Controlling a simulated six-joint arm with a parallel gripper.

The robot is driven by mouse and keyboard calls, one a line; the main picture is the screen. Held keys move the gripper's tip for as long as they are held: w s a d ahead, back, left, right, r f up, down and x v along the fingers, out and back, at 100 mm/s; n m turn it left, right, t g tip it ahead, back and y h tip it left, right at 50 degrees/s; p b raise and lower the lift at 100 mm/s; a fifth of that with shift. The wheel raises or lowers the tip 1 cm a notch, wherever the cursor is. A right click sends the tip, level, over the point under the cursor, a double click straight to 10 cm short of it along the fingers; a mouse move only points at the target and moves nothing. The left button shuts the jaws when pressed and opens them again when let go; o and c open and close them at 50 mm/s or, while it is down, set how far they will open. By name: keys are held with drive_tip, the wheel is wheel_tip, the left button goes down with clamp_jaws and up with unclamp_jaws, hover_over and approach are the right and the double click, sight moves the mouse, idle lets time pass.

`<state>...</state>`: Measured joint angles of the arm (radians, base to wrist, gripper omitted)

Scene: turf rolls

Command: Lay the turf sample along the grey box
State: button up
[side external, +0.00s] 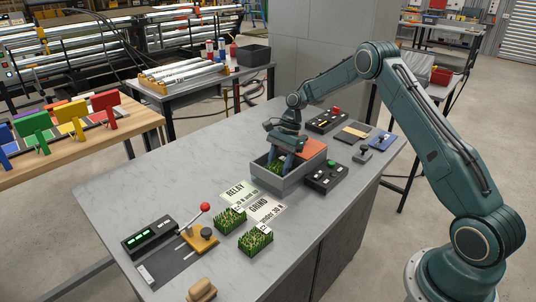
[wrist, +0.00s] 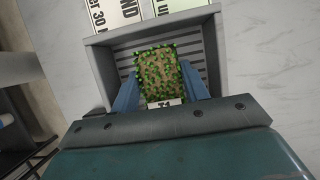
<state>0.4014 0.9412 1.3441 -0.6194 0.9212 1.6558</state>
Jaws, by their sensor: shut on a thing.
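The turf sample, a small block with green tufts on brown, is between my gripper's two blue fingers in the wrist view (wrist: 158,68). A white tag with dark marks shows at its near end. My gripper (side external: 278,164) is shut on the turf and points down into the grey box (side external: 287,185). The box is open-topped, with a ribbed floor (wrist: 208,68) in the wrist view. The turf lies lengthwise across the ribs as seen there. In the side view only a little green shows inside the box; I cannot tell whether the turf touches the floor.
Two more tagged turf blocks (side external: 229,219) (side external: 255,241) lie left of the box, beside the RELAY card (side external: 238,192) and GRIND card (side external: 264,209). Dark control boxes (side external: 325,178) (side external: 327,121) stand close by. A red-knobbed lever (side external: 204,208) stands in front.

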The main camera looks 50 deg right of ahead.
drive_tip(key=shift+f, duration=0.1)
drive_tip(key=o, duration=1)
drive_tip(key=shift+o, duration=0.2)
drive_tip(key=v, duration=1.2)
